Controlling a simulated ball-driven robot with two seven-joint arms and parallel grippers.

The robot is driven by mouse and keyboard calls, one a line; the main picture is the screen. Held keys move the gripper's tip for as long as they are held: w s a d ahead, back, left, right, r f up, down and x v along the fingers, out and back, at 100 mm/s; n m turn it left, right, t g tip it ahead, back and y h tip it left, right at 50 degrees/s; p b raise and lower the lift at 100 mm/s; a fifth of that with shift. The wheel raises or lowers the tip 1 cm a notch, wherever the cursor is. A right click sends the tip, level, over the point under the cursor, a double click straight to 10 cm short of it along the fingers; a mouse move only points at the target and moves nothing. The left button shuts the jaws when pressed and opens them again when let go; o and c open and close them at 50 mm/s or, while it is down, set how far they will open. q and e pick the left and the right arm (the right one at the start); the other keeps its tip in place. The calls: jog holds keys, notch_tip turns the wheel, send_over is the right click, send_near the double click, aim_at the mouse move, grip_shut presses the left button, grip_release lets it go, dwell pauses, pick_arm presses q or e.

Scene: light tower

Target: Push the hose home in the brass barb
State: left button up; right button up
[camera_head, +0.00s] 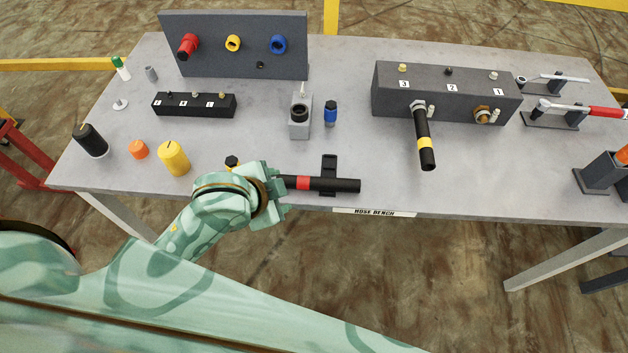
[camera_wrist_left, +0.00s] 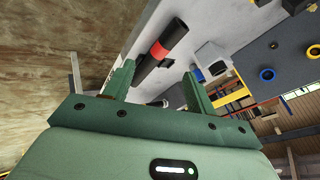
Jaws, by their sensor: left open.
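The black hose with a red band (camera_head: 335,185) lies across a small dark cradle (camera_head: 328,163) at the bench's front edge. My left gripper (camera_head: 280,188) is at its left end. In the left wrist view the open fingers (camera_wrist_left: 159,70) point toward the red-banded hose (camera_wrist_left: 170,40); I cannot tell whether its end lies between them. The brass barb (camera_head: 483,116) sticks out of the front of the dark block (camera_head: 440,110), below label 1, with no hose on it. A second black hose with a yellow band (camera_head: 425,143) projects from that block's left half.
A grey holder (camera_head: 299,128) and blue-topped bottle (camera_head: 331,114) stand behind the hose. The bench is clear between cradle and yellow-banded hose.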

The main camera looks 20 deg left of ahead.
pick_arm(q)
jog(key=w+d+m+g+h, duration=0.2)
jog(key=w+d+m+h, duration=0.1)
jog(key=w+d+m, duration=0.15)
jog(key=g, duration=0.4)
send_near(313, 180)
jog(key=f+b, duration=0.2)
jog(key=w+f+b, duration=0.1)
jog(key=shift+f+n+h, duration=0.3)
jog(key=shift+f+n, duration=0.05)
jog(key=b+x, duration=0.1)
jog(key=x, duration=0.1)
jog(key=b+x, duration=0.1)
jog(key=x, duration=0.1)
jog(key=b+x, duration=0.1)
jog(key=x, duration=0.1)
jog(key=shift+s+d, duration=0.2)
jog(key=shift+d, duration=0.15)
jog(key=c, duration=1.2)
jog(key=shift+r, duration=0.1)
